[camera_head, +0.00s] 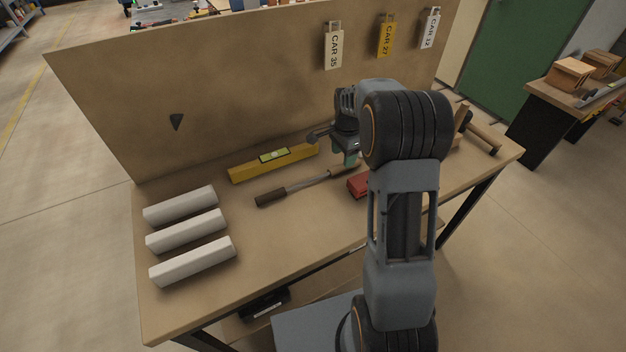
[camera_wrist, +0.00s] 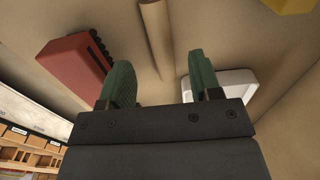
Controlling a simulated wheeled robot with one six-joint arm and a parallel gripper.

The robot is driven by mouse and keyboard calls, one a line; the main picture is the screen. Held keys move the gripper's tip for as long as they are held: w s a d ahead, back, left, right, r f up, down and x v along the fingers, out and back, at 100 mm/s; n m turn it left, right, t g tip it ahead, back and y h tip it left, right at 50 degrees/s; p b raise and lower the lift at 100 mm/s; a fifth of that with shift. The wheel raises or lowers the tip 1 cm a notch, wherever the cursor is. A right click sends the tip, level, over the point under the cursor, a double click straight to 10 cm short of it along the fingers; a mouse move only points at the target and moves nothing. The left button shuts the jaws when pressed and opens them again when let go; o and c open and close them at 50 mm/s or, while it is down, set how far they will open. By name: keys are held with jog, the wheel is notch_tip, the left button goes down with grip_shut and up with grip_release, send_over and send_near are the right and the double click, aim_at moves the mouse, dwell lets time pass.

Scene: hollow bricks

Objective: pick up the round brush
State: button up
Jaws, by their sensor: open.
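The round brush (camera_head: 306,184) seems to be the long tool lying on the bench, with a dark end at the left, a grey middle and a wooden handle at the right. In the wrist view a wooden handle (camera_wrist: 155,35), probably the brush's, runs down between my two green fingers. My gripper (camera_head: 348,160) is above the handle end, fingers pointing down; it also shows in the wrist view (camera_wrist: 160,78), open with nothing held. My arm hides part of the bench. The exact height above the handle is unclear.
A red block-like tool (camera_head: 358,186) with dark bristles lies in front of the handle. A yellow level (camera_head: 245,170) lies behind. Several white bars (camera_head: 187,231) lie at left. A white dish (camera_wrist: 247,78) is beside the right finger. A pegboard-like panel (camera_head: 230,90) stands behind.

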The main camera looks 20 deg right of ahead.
jog(key=shift+f, duration=2.65)
jog(key=c, duration=1)
jog(key=shift+r, duration=0.15)
